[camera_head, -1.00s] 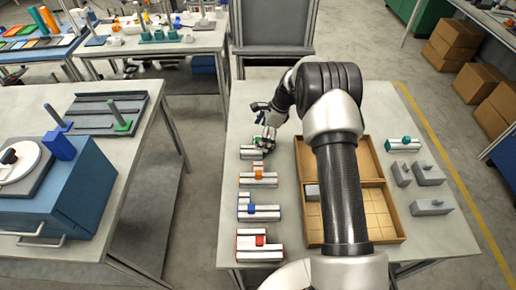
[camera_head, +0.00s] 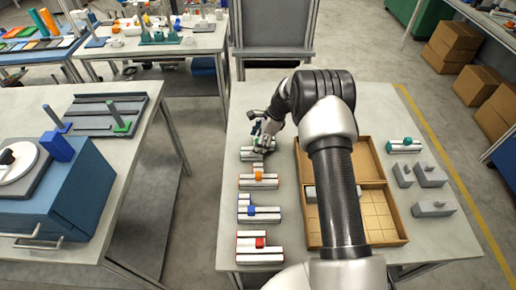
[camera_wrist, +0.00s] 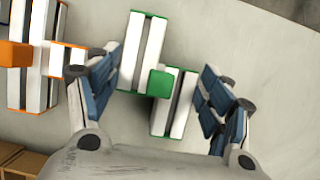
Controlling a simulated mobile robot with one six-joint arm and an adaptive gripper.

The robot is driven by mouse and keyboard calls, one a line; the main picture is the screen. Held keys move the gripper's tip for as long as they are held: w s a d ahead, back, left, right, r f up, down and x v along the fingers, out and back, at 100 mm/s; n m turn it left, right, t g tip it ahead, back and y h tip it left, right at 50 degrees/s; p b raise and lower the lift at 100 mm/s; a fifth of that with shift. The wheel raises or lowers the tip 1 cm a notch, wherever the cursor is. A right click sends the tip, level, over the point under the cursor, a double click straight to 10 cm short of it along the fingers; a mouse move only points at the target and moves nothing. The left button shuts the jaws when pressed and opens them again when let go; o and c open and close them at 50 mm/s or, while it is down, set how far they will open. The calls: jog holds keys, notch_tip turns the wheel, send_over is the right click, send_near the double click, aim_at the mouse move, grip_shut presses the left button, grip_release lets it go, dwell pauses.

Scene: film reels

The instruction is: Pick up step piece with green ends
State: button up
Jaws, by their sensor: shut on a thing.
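The step piece with green ends (camera_wrist: 150,84) is white with dark grooves, stepped, with a green block in its middle. It lies between my gripper's blue-padded fingers (camera_wrist: 156,92) in the wrist view. My gripper is shut on the piece, which seems to be still at table height.
Below it stand similar pieces with orange ends (camera_head: 258,181), blue ends (camera_head: 258,214) and red ends (camera_head: 259,251). A wooden box (camera_head: 398,222) is right of them, partly behind my arm. A teal-block piece (camera_head: 404,146) and grey blocks (camera_head: 430,174) lie farther right.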

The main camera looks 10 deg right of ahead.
jog(key=c, duration=0.4)
